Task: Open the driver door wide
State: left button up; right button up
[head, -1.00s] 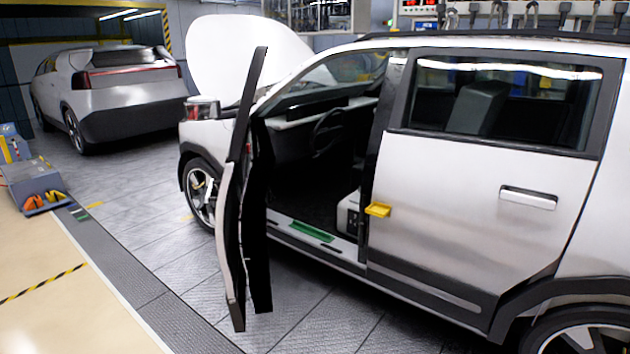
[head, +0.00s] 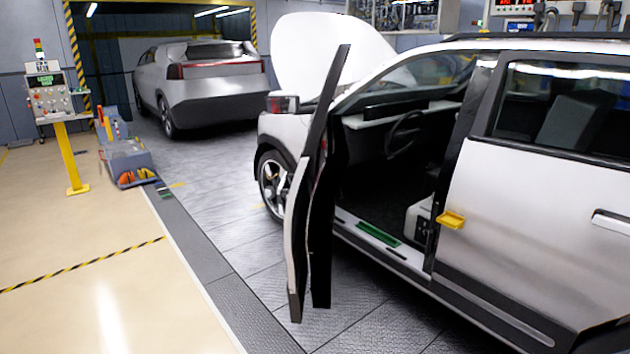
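The driver door (head: 303,215) of the white car (head: 545,205) stands wide open in the head view, swung out from the body and seen nearly edge-on. The doorway is uncovered, and the steering wheel (head: 405,133), dark floor and a green strip (head: 378,234) on the sill show through it. A yellow piece (head: 451,219) sits at the rear edge of the doorway. Neither of my grippers is in view, and nothing is seen touching the door.
The car's hood (head: 325,52) is raised. A second grey car (head: 200,82) stands behind at the left. A control panel on a yellow post (head: 72,160) and a grey unit with orange items (head: 128,165) stand at the left. The beige floor (head: 90,285) at front left is clear.

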aim_at(309, 219)
jog(key=j+z, duration=0.3)
jog(key=j, duration=1.1)
jog(key=j+z, duration=0.3)
jog(key=j, duration=1.1)
jog(key=i+j, duration=0.1)
jog(key=j, duration=0.15)
jog(key=i+l+u, duration=0.1)
jog(key=i+l, duration=0.45)
jog(key=i+l+u, duration=0.15)
jog(key=i+l, duration=0.15)
jog(key=i+l+u, duration=0.1)
jog(key=i+l, duration=0.15)
jog(key=l, duration=0.25)
jog(key=i+l+u, duration=0.1)
jog(key=i+l, duration=0.4)
jog(key=l, duration=0.25)
jog(key=i+l+u, duration=0.15)
jog(key=l, duration=0.25)
jog(key=i+l+u, duration=0.1)
jog(key=i+l, duration=0.2)
jog(key=l, duration=0.15)
